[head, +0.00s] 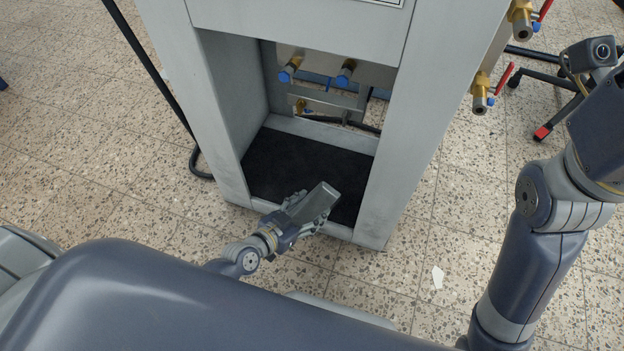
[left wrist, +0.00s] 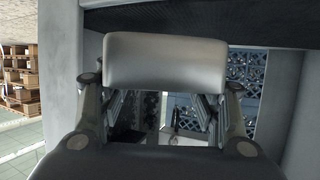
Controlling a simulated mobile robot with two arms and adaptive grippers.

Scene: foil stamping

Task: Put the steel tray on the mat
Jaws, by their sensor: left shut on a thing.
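The steel tray (head: 318,200) is a small grey metal piece, held tilted at the front opening of the grey cabinet. My left gripper (head: 303,214) is shut on it. In the left wrist view the tray (left wrist: 165,62) spans the space between the fingers of my left gripper (left wrist: 163,92). The black mat (head: 290,163) lies flat on the cabinet floor, behind and partly beneath the tray in the head view. The head view does not show clearly whether tray and mat touch. My right gripper is out of view.
The cabinet's side walls (head: 408,130) and low front sill (head: 335,230) frame the opening. Brass valves with blue caps (head: 345,72) hang at the back above the mat. The mat's left and back parts are clear. A black hose (head: 165,95) stands at left.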

